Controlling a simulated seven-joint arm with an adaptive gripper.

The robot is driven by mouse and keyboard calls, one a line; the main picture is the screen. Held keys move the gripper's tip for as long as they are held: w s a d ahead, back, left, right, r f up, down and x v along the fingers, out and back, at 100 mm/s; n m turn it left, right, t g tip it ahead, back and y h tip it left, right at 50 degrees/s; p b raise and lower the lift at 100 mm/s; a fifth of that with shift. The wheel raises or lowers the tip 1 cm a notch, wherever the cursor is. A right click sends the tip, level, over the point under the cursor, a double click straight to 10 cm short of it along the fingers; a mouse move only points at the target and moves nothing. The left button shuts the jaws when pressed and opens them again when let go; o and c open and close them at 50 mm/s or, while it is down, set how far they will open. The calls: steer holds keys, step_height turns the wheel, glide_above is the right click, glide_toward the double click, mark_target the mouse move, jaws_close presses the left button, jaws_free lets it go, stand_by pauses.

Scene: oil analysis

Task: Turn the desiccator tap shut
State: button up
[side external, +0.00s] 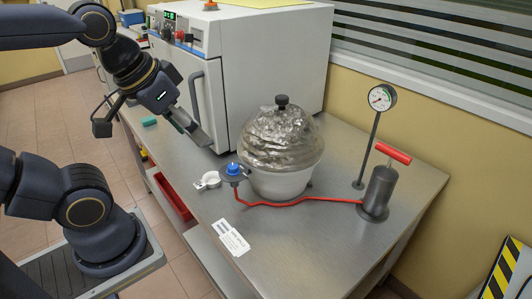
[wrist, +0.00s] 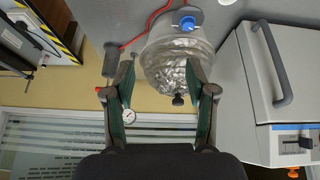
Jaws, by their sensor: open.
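The desiccator (side external: 280,150) stands on the steel bench, with a shiny domed lid, black knob and white lower bowl. Its blue tap (side external: 233,169) is at the bowl's left side, joined to a red hose (side external: 300,200). In the wrist view the blue tap (wrist: 187,23) is near the top, above the desiccator (wrist: 175,60). My gripper (side external: 205,140) is left of the desiccator and above the bench, apart from the tap. In the wrist view my gripper (wrist: 158,75) has its two fingers spread wide, with nothing held between them.
A white oven (side external: 240,60) stands behind the desiccator. A hand pump (side external: 378,190) with a red handle and a gauge (side external: 381,97) on a post are at the right. A small white part (side external: 207,181) and a label card (side external: 231,238) lie near the tap. The front right bench is clear.

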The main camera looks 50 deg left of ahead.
steer(key=w+a+r+n+g, duration=0.2)
steer(key=w+r+n, duration=0.15)
steer(key=w, duration=0.25)
steer(key=n+g, duration=0.2)
steer(key=g, duration=0.1)
glide_toward(233, 166)
steer(key=shift+g, duration=0.4)
step_height(233, 166, down, 9)
steer(key=shift+w, duration=0.15)
steer(key=shift+c, duration=0.4)
jaws_close()
